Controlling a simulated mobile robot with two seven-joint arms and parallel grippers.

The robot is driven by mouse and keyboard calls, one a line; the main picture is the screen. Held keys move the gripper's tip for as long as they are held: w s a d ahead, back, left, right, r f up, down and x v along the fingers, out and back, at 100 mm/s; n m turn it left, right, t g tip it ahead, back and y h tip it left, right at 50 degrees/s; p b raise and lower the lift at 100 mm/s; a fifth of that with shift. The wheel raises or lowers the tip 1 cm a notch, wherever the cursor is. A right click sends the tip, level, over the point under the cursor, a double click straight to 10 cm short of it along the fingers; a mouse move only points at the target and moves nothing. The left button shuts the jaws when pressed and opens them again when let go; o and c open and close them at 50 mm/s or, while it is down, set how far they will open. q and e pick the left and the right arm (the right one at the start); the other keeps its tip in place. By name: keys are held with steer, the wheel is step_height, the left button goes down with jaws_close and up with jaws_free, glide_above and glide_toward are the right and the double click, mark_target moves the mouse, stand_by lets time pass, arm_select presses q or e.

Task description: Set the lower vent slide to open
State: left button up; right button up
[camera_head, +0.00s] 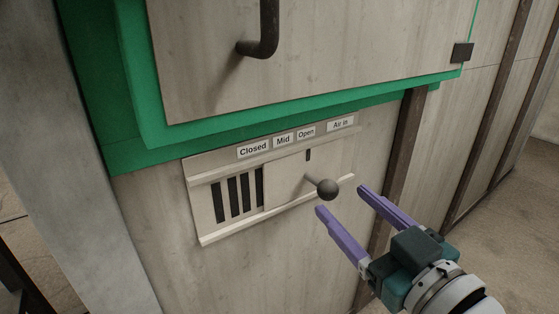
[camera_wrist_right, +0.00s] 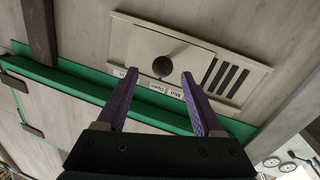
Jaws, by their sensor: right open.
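The lower vent is a pale plate (camera_head: 222,236) below the green-framed door. Its slide panel (camera_head: 285,190) sits at the right part of the track, and several dark slots (camera_head: 238,194) show uncovered at left. A dark mark on the slide (camera_head: 308,155) stands under the "Open" label (camera_head: 306,132). A dark round knob (camera_head: 327,189) sticks out from the slide on a thin stem. My right gripper (camera_head: 341,198) is open and empty, its purple fingertips close to the knob. In the right wrist view the knob (camera_wrist_right: 163,67) appears between and just beyond the fingertips (camera_wrist_right: 160,76), with gaps visible.
"Closed" (camera_head: 253,149), "Mid" (camera_head: 283,140) and "Air in" (camera_head: 340,125) labels line the plate's top. A green frame (camera_head: 250,118) and a door with a dark handle (camera_head: 262,35) are above. A dark vertical strip (camera_head: 403,150) stands right of the vent.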

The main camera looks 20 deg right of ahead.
steer(key=s, duration=0.3)
steer(key=s+p, duration=0.1)
steer(key=shift+s+d, duration=0.3)
steer(key=shift+d, duration=0.1)
